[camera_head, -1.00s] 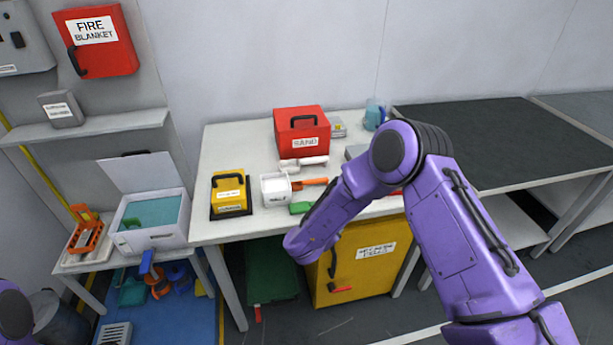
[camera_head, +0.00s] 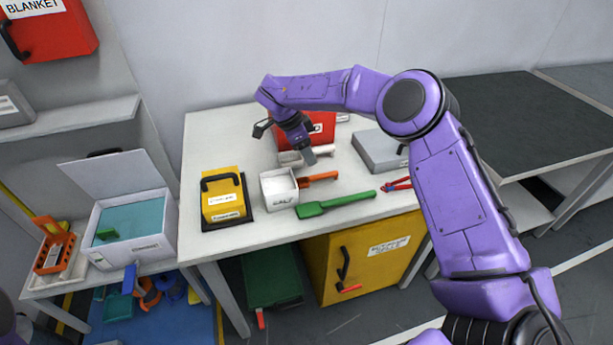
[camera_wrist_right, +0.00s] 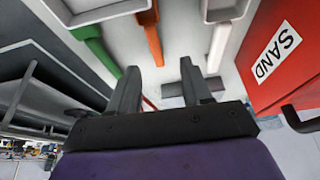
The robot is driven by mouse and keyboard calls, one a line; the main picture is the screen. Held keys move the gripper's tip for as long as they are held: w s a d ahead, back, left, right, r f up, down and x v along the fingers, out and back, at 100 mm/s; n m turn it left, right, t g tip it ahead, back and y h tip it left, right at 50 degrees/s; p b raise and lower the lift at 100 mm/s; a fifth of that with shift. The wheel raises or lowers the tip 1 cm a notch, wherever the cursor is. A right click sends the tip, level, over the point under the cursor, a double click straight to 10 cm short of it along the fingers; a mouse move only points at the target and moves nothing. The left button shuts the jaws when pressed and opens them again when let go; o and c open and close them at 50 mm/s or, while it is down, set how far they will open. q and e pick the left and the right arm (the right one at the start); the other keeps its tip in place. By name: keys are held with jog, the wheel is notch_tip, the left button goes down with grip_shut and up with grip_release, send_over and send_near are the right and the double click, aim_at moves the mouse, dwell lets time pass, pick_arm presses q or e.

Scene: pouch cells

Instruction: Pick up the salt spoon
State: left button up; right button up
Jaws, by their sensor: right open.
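An orange-handled spoon (camera_head: 320,177) lies on the white table beside the white box marked SALT (camera_head: 281,188), its handle pointing right. It is probably the salt spoon, though no label shows on it. In the right wrist view its orange handle (camera_wrist_right: 152,42) runs toward the space between my fingers. My right gripper (camera_head: 308,155) is open and empty, above the table behind the orange handle; its two fingers also show in the wrist view (camera_wrist_right: 160,85). My left gripper is out of view.
A green scoop (camera_head: 335,204) lies in front of the orange handle. A white scoop (camera_wrist_right: 218,45) lies by the red sand box (camera_wrist_right: 290,55). A yellow case (camera_head: 223,197), a grey box (camera_head: 377,150) and red-handled pliers (camera_head: 398,185) are also on the table.

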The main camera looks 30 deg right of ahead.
aim_at(321, 175)
jog(key=x, duration=0.3)
jog(key=p+x, duration=0.1)
jog(key=x, duration=0.2)
jog(key=s+p+x, duration=0.1)
jog(key=x, duration=0.2)
jog(key=shift+d+r, duration=0.1)
jog(key=shift+d, duration=0.1)
jog(key=shift+w+a, duration=0.1)
jog(key=shift+a, duration=0.05)
jog(key=c, duration=0.6)
grip_shut()
